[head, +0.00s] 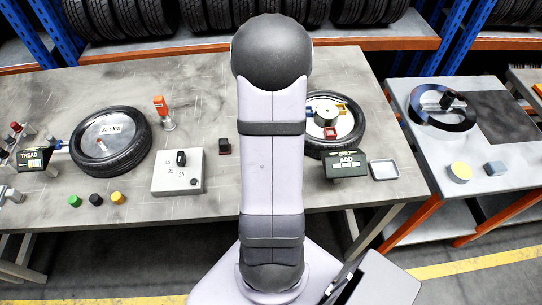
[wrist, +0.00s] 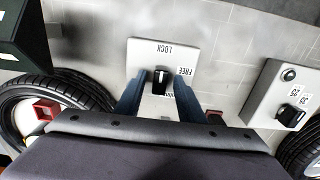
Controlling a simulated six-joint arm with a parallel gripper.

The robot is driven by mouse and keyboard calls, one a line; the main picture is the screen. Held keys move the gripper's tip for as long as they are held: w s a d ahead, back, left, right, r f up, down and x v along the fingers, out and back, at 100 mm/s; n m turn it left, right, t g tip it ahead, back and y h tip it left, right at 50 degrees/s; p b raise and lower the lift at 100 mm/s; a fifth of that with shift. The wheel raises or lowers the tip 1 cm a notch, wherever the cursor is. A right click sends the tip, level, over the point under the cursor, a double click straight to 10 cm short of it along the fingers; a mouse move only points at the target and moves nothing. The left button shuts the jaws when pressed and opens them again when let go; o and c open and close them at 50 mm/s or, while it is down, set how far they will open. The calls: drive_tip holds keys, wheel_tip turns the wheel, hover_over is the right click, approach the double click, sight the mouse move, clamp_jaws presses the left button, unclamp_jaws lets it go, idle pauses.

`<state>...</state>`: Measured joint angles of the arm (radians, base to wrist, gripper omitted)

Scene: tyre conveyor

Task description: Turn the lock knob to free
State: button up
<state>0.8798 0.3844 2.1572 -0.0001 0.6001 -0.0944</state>
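The lock box (wrist: 141,55) is a pale plate marked LOCK at its top edge and FREE at its right side in the wrist view. Its black lock knob (wrist: 160,84) stands in the middle. The white mark on the knob is toward the LOCK label. My gripper (wrist: 161,75) is open, with one blue finger on each side of the knob. Gaps show between the fingers and the knob, and I cannot tell their exact height over the plate. In the head view my arm hides the lock box and my gripper.
A second knob box (head: 178,184) with number marks stands left of my arm; it also shows in the wrist view (wrist: 266,95). A tyre (head: 140,156) lies at left, another (head: 356,142) at right. The ADD display (head: 345,164) and a small tray (head: 384,170) are at right.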

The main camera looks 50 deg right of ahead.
clamp_jaws()
drive_tip(key=shift+m, duration=0.3)
drive_tip(key=m+p, duration=0.1)
drive_tip(key=m, duration=0.5)
drive_tip(key=m+p, duration=0.1)
drive_tip(key=m, duration=0.6)
drive_tip(key=shift+d, duration=0.1)
idle(0.3)
drive_tip(key=shift+o, duration=0.6)
unclamp_jaws()
